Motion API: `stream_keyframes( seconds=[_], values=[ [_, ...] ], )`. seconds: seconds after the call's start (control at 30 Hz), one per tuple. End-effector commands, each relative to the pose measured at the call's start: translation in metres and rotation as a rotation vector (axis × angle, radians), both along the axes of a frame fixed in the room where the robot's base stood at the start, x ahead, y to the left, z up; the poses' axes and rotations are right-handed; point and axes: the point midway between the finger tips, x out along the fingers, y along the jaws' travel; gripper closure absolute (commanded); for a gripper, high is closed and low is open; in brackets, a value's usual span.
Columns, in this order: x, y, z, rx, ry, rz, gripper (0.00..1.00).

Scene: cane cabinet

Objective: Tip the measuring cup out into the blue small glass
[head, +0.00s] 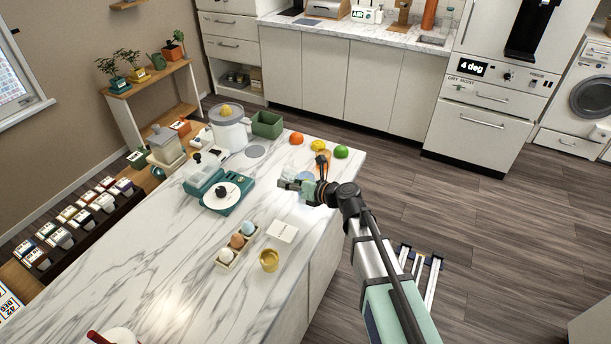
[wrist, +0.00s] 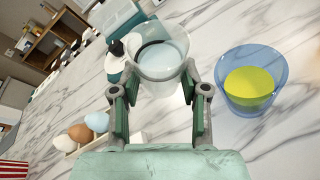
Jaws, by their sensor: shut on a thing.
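The clear measuring cup (wrist: 160,62) is between the fingers of my gripper (wrist: 158,105) in the wrist view. The fingers are shut on its sides. The cup looks close to upright, with a dark curved line and pale contents inside. The blue small glass (wrist: 252,80) stands on the marble counter to the right of the cup, apart from it. A yellow-green fill shows inside the glass. In the head view my gripper (head: 291,185) is over the counter's right part; the cup and glass are hard to make out there.
An egg holder (head: 238,246), a white card (head: 283,231) and an amber cup (head: 269,260) stand nearer the front. A teal appliance (head: 224,196) is to the left. An orange (head: 296,138), a lemon (head: 318,146) and a lime (head: 341,152) lie behind, near the counter edge.

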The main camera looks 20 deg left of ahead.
Motion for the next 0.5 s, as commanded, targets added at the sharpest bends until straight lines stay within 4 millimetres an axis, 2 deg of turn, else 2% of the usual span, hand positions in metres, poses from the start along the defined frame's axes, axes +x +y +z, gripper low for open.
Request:
stream_keyframes(
  seconds=[0.5],
  values=[
    [0.0051,-0.0032,0.0044,0.039,0.059,-0.001,0.95]
  ],
)
